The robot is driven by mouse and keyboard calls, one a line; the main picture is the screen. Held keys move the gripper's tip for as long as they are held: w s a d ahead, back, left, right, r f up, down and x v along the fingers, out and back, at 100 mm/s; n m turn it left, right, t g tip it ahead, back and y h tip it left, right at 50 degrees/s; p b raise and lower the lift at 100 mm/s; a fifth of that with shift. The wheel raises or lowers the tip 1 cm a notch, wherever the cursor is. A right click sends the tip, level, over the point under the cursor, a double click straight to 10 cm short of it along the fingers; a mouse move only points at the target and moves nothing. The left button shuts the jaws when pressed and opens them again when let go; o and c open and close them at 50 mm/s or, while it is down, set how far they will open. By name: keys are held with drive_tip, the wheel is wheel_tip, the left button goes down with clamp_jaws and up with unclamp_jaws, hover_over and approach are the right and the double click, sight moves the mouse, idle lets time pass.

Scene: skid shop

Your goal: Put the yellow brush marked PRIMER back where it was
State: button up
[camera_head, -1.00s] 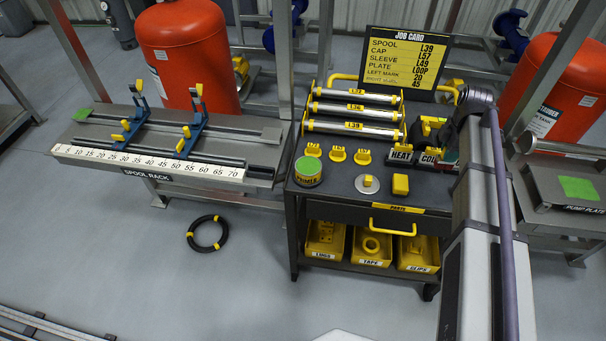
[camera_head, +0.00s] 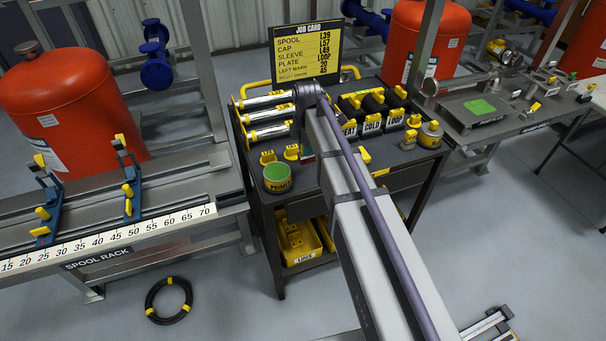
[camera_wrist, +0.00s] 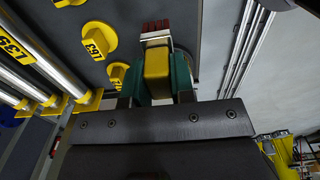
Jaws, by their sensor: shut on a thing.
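In the wrist view my gripper (camera_wrist: 157,82) is shut on the yellow brush (camera_wrist: 157,64), with a teal finger on each side. The brush has a yellow handle, a pale band and a dark red end pointing away from the palm. No marking on it is readable. It is held above the dark cart top, and the gap below cannot be judged. In the head view my arm hides most of the gripper and the brush. A tin marked PRIMER (camera_head: 277,178) with a green top stands at the cart's front left corner, left of my arm.
Yellow caps (camera_wrist: 98,40) and metal spools (camera_head: 268,117) lie on the cart (camera_head: 300,200). HEAT, COLD and LOOP holders (camera_head: 373,125) stand behind my arm, with another tin (camera_head: 430,134) at right. The spool rack (camera_head: 100,250) is left; the pump plate bench (camera_head: 520,115) is right.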

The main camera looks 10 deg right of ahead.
sight(306, 161)
wheel_tip(306, 161, down, 7)
drive_tip(key=b, duration=0.4)
drive_tip(key=shift+a+r+b, duration=0.1)
drive_tip(key=shift+r+b, duration=0.05)
drive_tip(key=shift+b, duration=0.15)
drive_tip(key=shift+r, duration=0.2)
drive_tip(key=shift+f, duration=0.15)
drive_tip(key=o, duration=0.8)
